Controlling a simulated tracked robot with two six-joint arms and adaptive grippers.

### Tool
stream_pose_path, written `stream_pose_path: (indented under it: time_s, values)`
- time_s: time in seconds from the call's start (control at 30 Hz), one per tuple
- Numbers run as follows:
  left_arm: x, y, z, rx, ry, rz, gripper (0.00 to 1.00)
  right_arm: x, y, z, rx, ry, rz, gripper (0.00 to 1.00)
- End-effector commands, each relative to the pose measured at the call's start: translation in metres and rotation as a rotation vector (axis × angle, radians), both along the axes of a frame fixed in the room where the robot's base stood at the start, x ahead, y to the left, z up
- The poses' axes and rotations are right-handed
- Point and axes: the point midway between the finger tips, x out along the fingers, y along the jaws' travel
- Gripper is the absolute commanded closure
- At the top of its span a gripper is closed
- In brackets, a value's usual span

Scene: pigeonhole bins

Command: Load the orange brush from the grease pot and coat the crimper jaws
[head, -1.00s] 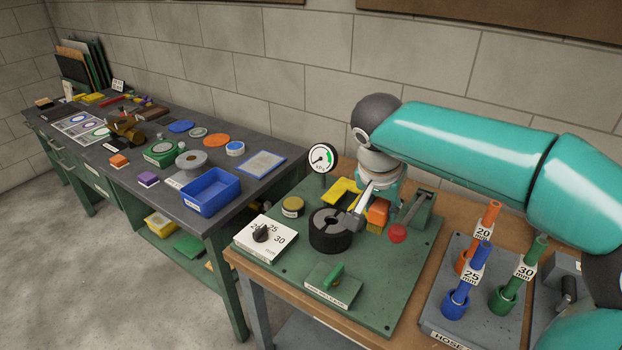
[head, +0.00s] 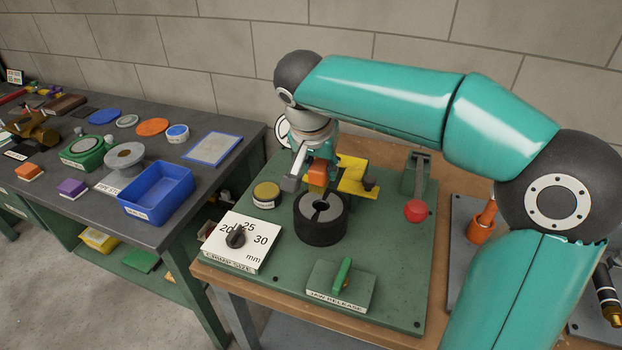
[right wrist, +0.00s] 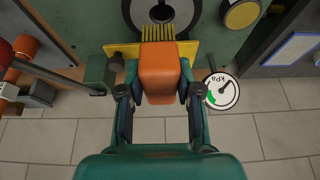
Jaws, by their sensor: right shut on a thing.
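My right gripper (head: 308,170) is shut on the orange brush (head: 318,174); in the right wrist view the brush's orange block (right wrist: 160,72) sits between the fingers. Its yellow bristles (right wrist: 158,32) point toward the crimper. The crimper jaws (head: 321,209) are grey pieces inside a black ring, just in front of the brush in the head view. I cannot tell whether the bristles touch them. The grease pot (head: 266,193), a dark can with a yellow top, stands left of the jaws. My left gripper is not in view.
A yellow bracket (head: 355,179) stands right of the brush, and a red-knobbed lever (head: 416,210) farther right. A gauge (right wrist: 222,91) is close to the gripper. In front are the size dial box (head: 239,243) and the jaw release (head: 341,288). A blue bin (head: 156,194) is on the left bench.

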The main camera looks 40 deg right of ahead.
Motion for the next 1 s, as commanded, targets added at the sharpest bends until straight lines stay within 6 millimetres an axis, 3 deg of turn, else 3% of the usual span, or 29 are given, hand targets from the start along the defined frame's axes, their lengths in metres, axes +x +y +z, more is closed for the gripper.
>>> stream_pose_path:
  time_s: [0.03, 0.37, 0.73, 1.0]
  values:
    - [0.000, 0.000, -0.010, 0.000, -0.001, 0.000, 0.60, 0.001, 0.001, -0.010, 0.000, 0.001, 0.002, 1.00]
    - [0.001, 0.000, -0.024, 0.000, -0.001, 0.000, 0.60, 0.001, 0.001, -0.027, 0.000, 0.002, 0.004, 1.00]
    - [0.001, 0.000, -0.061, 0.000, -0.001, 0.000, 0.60, 0.001, 0.001, -0.073, 0.000, 0.003, 0.003, 1.00]
    - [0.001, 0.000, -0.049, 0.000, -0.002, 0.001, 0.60, 0.012, -0.021, -0.067, 0.000, 0.002, 0.001, 1.00]
